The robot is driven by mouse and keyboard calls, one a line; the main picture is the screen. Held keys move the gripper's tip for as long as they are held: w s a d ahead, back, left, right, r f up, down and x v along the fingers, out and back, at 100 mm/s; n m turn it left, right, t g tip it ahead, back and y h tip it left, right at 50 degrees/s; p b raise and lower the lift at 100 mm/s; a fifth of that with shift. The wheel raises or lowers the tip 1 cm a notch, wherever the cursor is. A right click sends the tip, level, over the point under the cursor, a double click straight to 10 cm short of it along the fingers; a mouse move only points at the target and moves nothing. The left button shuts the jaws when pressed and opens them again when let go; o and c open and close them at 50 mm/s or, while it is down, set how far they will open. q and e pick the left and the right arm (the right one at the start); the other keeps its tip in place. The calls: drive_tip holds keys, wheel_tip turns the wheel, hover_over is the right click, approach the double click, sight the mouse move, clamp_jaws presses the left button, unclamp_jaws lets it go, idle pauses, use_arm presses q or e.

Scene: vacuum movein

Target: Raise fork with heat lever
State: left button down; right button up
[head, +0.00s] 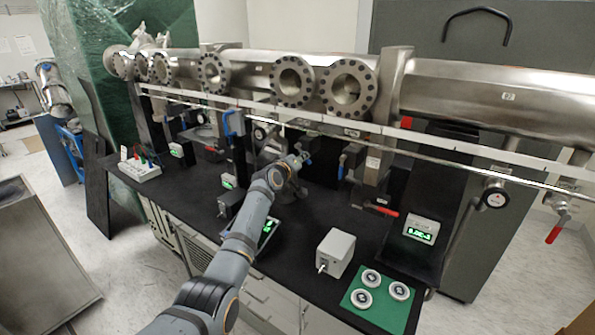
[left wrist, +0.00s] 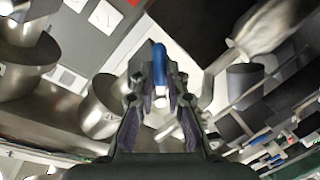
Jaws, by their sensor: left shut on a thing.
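My left gripper (head: 301,160) is at the row of valves under the big steel pipe, above the black bench. In the left wrist view its two fingers (left wrist: 160,110) are closed around a small lever with a blue handle (left wrist: 159,62) and a pale lower end. The blue end sticks out beyond the fingertips. In the head view this lever is mostly hidden by the gripper. I cannot tell from any label that it is the heat lever. No part can be clearly made out as the fork. My right gripper is not in view.
A steel pipe (head: 450,88) with several round flanges runs above the black bench (head: 300,228). Other blue (head: 233,123) and red (head: 381,209) handles hang nearby. A grey box (head: 335,253) and a green mat (head: 352,313) with round pieces stand at the front right.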

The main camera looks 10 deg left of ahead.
use_arm(q)
drive_tip(key=shift+s+d+r+n+g+h+p, duration=0.1)
drive_tip(key=shift+d+r+n+g+h+p, duration=0.2)
drive_tip(key=shift+r+n+p, duration=0.7)
drive_tip(key=shift+r+n+g+h+p, duration=0.15)
drive_tip(key=shift+n+h+p, duration=0.25)
drive_tip(key=shift+n, duration=1.25)
drive_tip(key=shift+s+d+r+n+g+h+p, duration=0.15)
drive_tip(key=shift+r+n+h+p, duration=0.4)
drive_tip(key=shift+n, duration=0.8)
drive_tip(key=shift+w+r, duration=0.15)
drive_tip(key=shift+r, duration=0.15)
drive_tip(key=c, duration=1.3)
unclamp_jaws()
drive_tip(key=shift+c, duration=0.2)
drive_tip(key=v, duration=1.2)
